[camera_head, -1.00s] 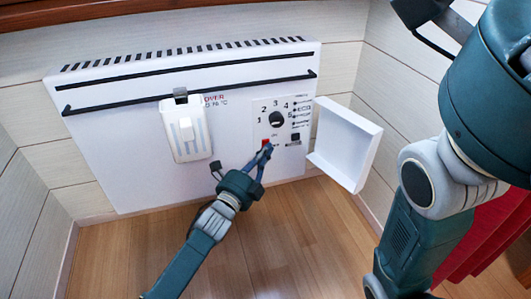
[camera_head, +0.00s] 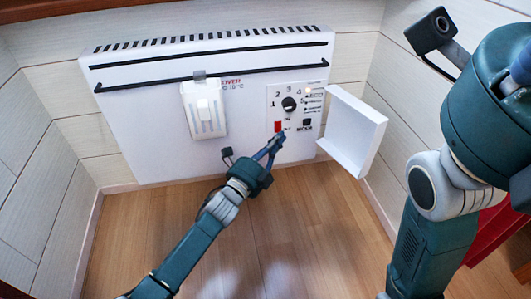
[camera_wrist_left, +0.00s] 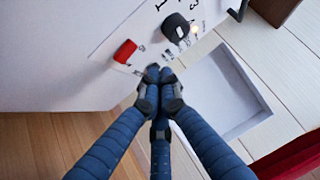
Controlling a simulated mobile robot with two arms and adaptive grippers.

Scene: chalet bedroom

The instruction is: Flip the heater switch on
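The white heater (camera_head: 150,110) hangs on the wall, with a control panel at its right side. The red switch (camera_head: 278,126) sits low on this panel, below the black dial (camera_head: 289,104). It also shows in the left wrist view (camera_wrist_left: 125,52), where a small bright spot glows beside the dial (camera_wrist_left: 177,29). My left gripper (camera_head: 278,140) has its fingertips just below the red switch. In the left wrist view its fingers (camera_wrist_left: 160,76) are together, empty, and apart from the switch in the picture. My right gripper is out of view.
An open white panel cover (camera_head: 352,130) juts out right of the controls. A white box (camera_head: 204,108) hangs on the heater's front. My right arm fills the right side. Red fabric (camera_wrist_left: 292,160) lies at the lower right. The wooden floor (camera_head: 300,225) in front is clear.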

